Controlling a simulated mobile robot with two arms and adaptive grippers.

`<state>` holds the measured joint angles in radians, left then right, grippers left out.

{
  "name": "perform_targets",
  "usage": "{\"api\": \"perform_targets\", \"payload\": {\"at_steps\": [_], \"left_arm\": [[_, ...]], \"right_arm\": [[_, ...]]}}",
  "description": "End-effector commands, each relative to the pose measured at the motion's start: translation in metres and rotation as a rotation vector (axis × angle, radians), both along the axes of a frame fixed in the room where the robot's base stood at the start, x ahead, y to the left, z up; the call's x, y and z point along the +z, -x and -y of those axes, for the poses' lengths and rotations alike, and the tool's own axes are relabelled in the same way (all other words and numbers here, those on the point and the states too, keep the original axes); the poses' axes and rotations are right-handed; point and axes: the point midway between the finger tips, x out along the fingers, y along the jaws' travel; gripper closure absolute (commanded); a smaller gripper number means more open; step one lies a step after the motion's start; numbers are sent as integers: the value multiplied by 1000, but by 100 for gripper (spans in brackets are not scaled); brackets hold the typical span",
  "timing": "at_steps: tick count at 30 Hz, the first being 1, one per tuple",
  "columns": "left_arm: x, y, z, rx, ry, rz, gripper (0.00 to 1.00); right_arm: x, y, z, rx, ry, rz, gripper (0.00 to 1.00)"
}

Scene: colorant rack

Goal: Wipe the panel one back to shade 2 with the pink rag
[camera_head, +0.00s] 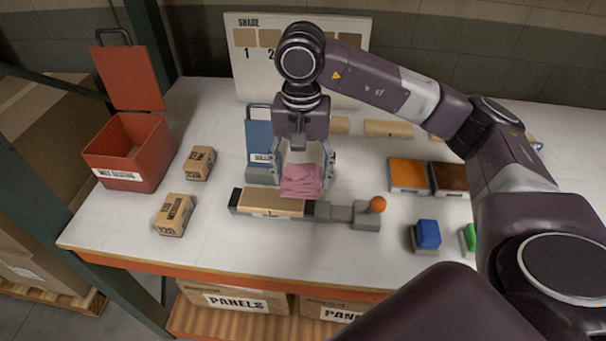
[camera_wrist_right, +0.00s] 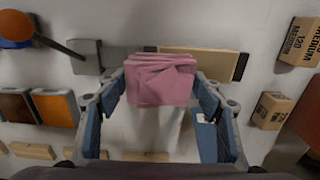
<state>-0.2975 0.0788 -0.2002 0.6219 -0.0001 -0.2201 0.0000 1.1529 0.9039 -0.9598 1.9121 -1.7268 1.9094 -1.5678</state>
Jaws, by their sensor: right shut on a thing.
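My right gripper (camera_head: 301,166) is shut on the folded pink rag (camera_head: 301,181). It holds the rag at the right end of the panel (camera_head: 268,205), a tan board lying in a dark clamp fixture with an orange-knobbed lever (camera_head: 377,204). In the right wrist view the rag (camera_wrist_right: 161,80) sits between the fingers, with the panel (camera_wrist_right: 205,64) just beyond it. I cannot tell whether the rag touches the panel. The shade board (camera_head: 245,62) stands at the back, partly hidden by my right arm. My left gripper is not in view.
An open red bin (camera_head: 126,150) stands at the left, near two sanding blocks (camera_head: 174,215) (camera_head: 199,163). A blue container (camera_head: 258,140) stands behind the panel. Orange (camera_head: 408,174) and brown pads, a blue block (camera_head: 427,235) and a green one lie right. The front table strip is clear.

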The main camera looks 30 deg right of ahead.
Motion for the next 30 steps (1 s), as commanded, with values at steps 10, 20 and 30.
{"api": "perform_targets", "payload": {"at_steps": [10,20,30], "left_arm": [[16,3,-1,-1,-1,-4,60],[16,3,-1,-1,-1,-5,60],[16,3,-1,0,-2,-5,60]], "right_arm": [[29,4,-5,-7,0,1,66],[31,5,-5,-8,0,0,66],[31,5,-5,-8,0,0,66]]}}
